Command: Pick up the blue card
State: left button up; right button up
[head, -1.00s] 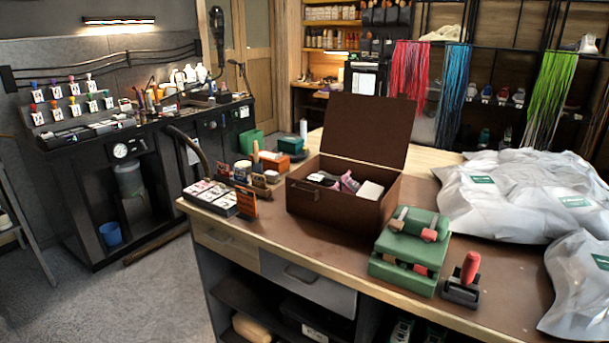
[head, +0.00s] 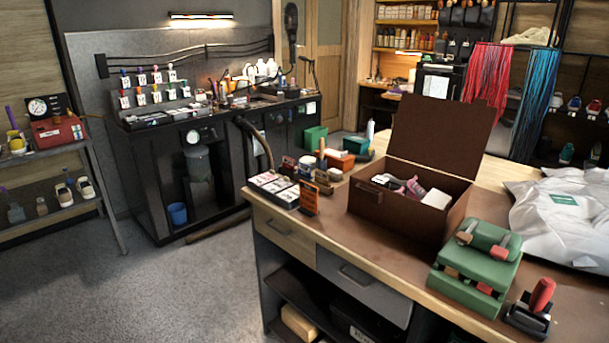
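I cannot make out a clearly blue card in the head view. Several small white cards with coloured tops stand in two rows on the black rack (head: 150,106) at the back left; they are too small to read. A shallow tray of small pale cards (head: 273,185) lies at the left end of the workbench, beside an upright orange card (head: 309,197). Neither of my grippers is in view.
The workbench (head: 395,257) carries an open brown box (head: 398,216), a green brush stand (head: 474,268) and white bags (head: 565,215). A shelf cart (head: 60,154) stands at the left. Grey floor (head: 180,285) is clear between them.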

aim_at(303, 169)
jog(key=i+j+z, duration=0.15)
jog(key=i+j, duration=0.15)
jog(key=i+j+z, duration=0.15)
jog(key=i+j, duration=0.15)
jog(key=j, duration=0.15)
jog(key=i+j+z, duration=0.15)
jog(key=i+j, duration=0.15)
jog(key=j, duration=0.15)
jog(key=i+j+z, duration=0.15)
jog(key=j, duration=0.3)
jog(key=i, duration=0.1)
